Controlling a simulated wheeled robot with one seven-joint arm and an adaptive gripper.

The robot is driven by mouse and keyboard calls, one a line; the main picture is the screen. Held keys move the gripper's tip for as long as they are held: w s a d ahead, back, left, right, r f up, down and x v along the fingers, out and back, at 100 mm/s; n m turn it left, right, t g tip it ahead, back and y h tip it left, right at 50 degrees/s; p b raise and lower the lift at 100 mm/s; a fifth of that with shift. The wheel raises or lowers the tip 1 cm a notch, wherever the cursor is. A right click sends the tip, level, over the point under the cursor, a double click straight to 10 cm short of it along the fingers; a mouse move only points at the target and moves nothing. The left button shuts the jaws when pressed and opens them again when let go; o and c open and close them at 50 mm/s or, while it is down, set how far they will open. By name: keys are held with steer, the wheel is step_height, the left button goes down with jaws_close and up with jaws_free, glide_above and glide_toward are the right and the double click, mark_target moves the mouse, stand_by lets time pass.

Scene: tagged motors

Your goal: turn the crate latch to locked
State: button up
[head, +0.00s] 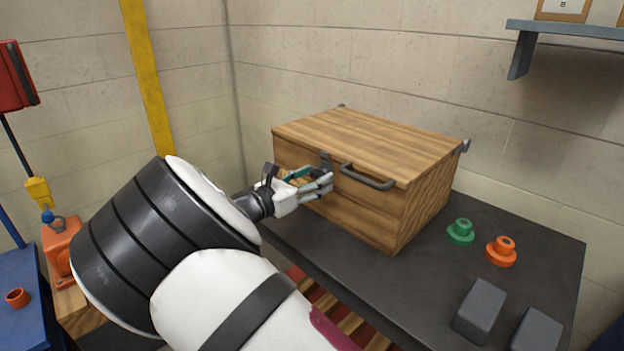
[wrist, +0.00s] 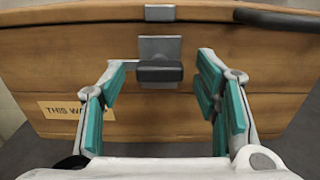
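The wooden crate (head: 425,205) stands on a dark bench with its lid down. In the wrist view, the crate latch (wrist: 160,72) is a dark block lying crosswise on a grey plate on the crate's front. A smaller grey plate (wrist: 160,12) sits above it at the lid edge. My gripper (head: 312,182) is in front of the crate's front face. I cannot tell how far the fingertips are from the crate. In the head view my gripper hides most of the latch.
A dark handle (head: 367,177) juts from the crate front, right of the latch. A yellow label (wrist: 75,110) is left of it. A green part (head: 460,232), an orange part (head: 501,251) and grey blocks (head: 480,311) stand on the bench (head: 420,290) at right.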

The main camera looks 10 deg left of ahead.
steer(key=c, duration=1)
steer(key=shift+m, duration=0.3)
steer(key=m, duration=0.9)
steer(key=shift+f+b, duration=0.1)
steer(key=shift+b, duration=0.2)
steer(key=m+b, duration=0.2)
steer(key=m, duration=0.3)
steer(key=shift+m+b, duration=1.25)
steer(key=shift+m, duration=0.35)
